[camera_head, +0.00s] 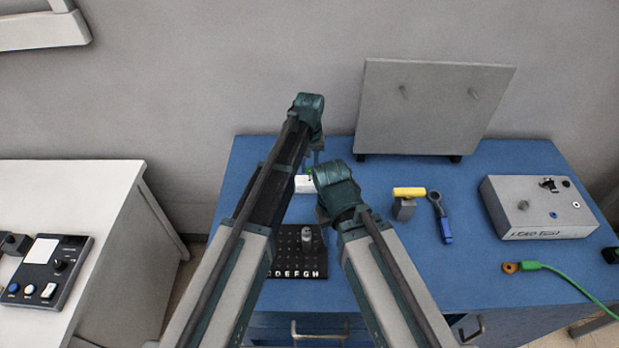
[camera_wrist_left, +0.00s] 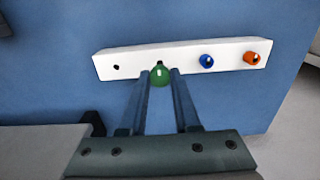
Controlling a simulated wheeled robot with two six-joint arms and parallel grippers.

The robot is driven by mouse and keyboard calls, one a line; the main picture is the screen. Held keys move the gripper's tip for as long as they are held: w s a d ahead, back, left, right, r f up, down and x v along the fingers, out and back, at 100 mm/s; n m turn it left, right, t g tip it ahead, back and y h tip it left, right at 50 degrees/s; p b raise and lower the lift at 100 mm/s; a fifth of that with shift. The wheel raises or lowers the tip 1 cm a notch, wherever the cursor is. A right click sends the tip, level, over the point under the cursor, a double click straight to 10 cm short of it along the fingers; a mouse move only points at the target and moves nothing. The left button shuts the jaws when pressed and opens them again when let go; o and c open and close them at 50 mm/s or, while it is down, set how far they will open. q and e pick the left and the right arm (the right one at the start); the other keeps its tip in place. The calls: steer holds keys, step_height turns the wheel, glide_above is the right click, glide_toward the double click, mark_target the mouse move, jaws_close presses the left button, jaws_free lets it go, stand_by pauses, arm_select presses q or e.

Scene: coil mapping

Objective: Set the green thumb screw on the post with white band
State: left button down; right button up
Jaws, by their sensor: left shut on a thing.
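The green thumb screw (camera_wrist_left: 159,75) is between the fingertips of my left gripper (camera_wrist_left: 160,80), which is shut on it. It lies at the near edge of a white bar (camera_wrist_left: 135,62), just in front of a dark hole. I cannot tell whether it still touches the bar. In the head view the white bar (camera_head: 304,185) is mostly hidden behind my arms. Two short grey posts, left (camera_head: 404,91) and right (camera_head: 474,94), stick out of the upright grey panel (camera_head: 435,115). No white band can be made out on either. My right gripper is largely hidden below its wrist.
The white bar also holds a blue screw (camera_wrist_left: 206,60) and an orange screw (camera_wrist_left: 251,58). A black lettered board (camera_head: 290,262) lies near the front edge. A yellow-topped block (camera_head: 408,193), a blue-handled tool (camera_head: 441,220), a grey box (camera_head: 535,208) and a green cable (camera_head: 565,276) are on the right.

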arm_select(q)
steer(key=shift+r+p, duration=1.65)
steer(key=shift+r, duration=0.15)
steer(key=shift+f, duration=0.1)
arm_select(e)
step_height(320, 180, up, 3)
steer(key=shift+r, duration=0.2)
